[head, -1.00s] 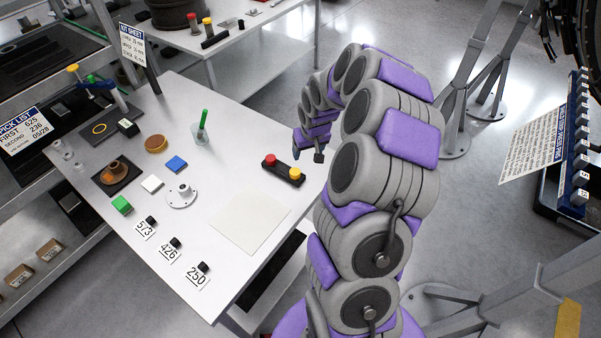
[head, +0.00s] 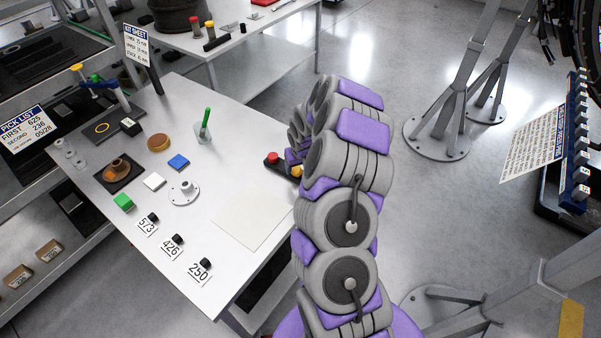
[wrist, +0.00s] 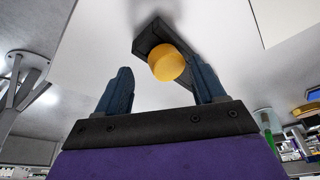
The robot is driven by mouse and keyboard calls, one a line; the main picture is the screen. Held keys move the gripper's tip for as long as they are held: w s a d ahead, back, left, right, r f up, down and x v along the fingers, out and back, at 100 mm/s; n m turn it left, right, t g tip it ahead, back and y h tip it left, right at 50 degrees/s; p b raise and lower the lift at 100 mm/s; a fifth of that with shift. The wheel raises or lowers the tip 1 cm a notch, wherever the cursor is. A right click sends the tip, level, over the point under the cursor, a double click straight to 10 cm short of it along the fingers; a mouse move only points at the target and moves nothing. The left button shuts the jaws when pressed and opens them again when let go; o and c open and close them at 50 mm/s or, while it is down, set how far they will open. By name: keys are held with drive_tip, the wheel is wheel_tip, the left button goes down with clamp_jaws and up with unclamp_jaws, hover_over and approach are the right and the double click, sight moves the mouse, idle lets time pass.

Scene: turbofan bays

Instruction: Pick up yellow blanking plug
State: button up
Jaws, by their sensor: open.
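The yellow blanking plug (head: 297,171) sits at the right end of a dark holder bar at the table's right edge, partly covered by my arm. A red plug (head: 272,157) stands at the bar's left end. In the wrist view the yellow plug (wrist: 166,64) shows as a round yellow cap on the dark bar (wrist: 150,37). My gripper (wrist: 160,84) is open and empty, with its two blue fingers pointing toward the plug. The plug appears just beyond the fingertips, nearer the right finger; contact cannot be told. The fingers are hidden behind my arm in the head view.
A pale square sheet (head: 252,214) lies on the white table (head: 215,170) left of the holder. A clear cup with a green stick (head: 204,127), a white flanged part (head: 184,193) and number cards are farther left. Another table stands behind. Grey stands are at right.

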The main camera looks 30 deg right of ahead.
drive_tip(key=shift+a+f, duration=0.7)
drive_tip(key=shift+f, duration=0.3)
drive_tip(key=shift+w+a, duration=0.3)
drive_tip(key=shift+w, duration=0.05)
drive_tip(key=d, duration=0.2)
drive_tip(key=shift+s+d, duration=0.1)
drive_tip(key=shift+d, duration=0.25)
drive_tip(key=c, duration=0.4)
drive_tip(key=shift+a, duration=0.6)
drive_tip(key=c, duration=0.7)
drive_tip(key=shift+d, duration=0.1)
drive_tip(key=shift+d+r, duration=0.2)
drive_tip(key=shift+r, duration=0.35)
wheel_tip(320, 180, up, 3)
drive_tip(key=shift+f+p, duration=0.2)
drive_tip(key=shift+p, duration=0.2)
drive_tip(key=a, duration=0.5)
drive_tip(key=w+a+r, duration=0.1)
drive_tip(key=a, duration=0.4)
drive_tip(key=w+a+p, duration=0.1)
drive_tip(key=a, duration=0.5)
drive_tip(key=shift+w+a+r, duration=0.1)
drive_tip(key=shift+w+r, duration=0.1)
drive_tip(key=shift+w, duration=0.05)
